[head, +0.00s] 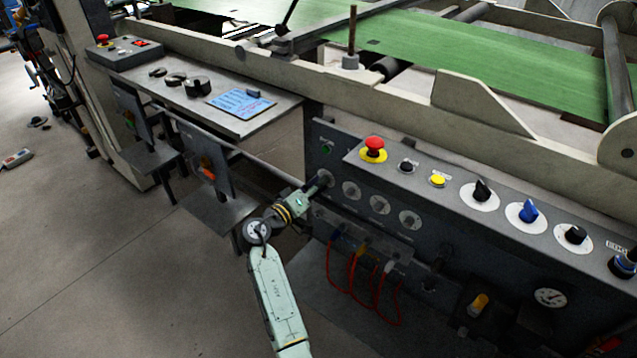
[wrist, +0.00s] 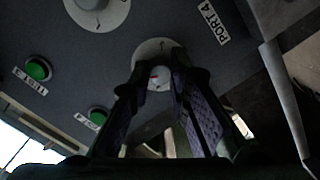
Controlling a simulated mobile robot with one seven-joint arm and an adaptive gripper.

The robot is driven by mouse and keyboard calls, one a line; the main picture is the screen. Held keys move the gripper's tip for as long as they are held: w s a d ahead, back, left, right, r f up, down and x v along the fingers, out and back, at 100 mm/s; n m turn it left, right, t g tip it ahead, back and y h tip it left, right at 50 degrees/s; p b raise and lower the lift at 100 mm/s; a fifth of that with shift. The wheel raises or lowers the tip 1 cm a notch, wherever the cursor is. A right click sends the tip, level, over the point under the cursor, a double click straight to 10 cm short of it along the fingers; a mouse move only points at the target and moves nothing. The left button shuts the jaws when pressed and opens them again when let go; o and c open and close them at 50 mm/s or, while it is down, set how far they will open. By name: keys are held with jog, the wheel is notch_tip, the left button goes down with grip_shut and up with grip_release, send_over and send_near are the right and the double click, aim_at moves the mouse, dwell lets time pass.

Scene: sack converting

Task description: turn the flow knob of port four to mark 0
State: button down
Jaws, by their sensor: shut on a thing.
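The flow knob of port four (wrist: 159,77) is a pale round knob with a small red mark, in the wrist view. It sits on a white round dial (wrist: 150,48) beside the "PORT 4" label (wrist: 209,22). My gripper (wrist: 160,86) has its two fingers on either side of the knob and is shut on it. In the head view my gripper (head: 321,182) reaches the left end of the dial row on the grey panel front (head: 336,213) and hides most of that knob. The mark the knob points to is too small to read.
Another white dial (wrist: 97,8) and green buttons (wrist: 38,69) are close by in the wrist view. Red cables (head: 352,283) hang below the row. A red mushroom button (head: 374,145) stands on the panel top.

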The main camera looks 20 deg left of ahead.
jog(key=shift+f+n+t+p, duration=0.1)
jog(key=shift+n+t+p, duration=0.2)
jog(key=shift+n+p, duration=5.75)
jog(key=shift+n+t+p, duration=0.3)
jog(key=shift+n+p, duration=1.45)
jog(key=shift+n, duration=8.6)
jog(key=c, duration=1.5)
grip_release()
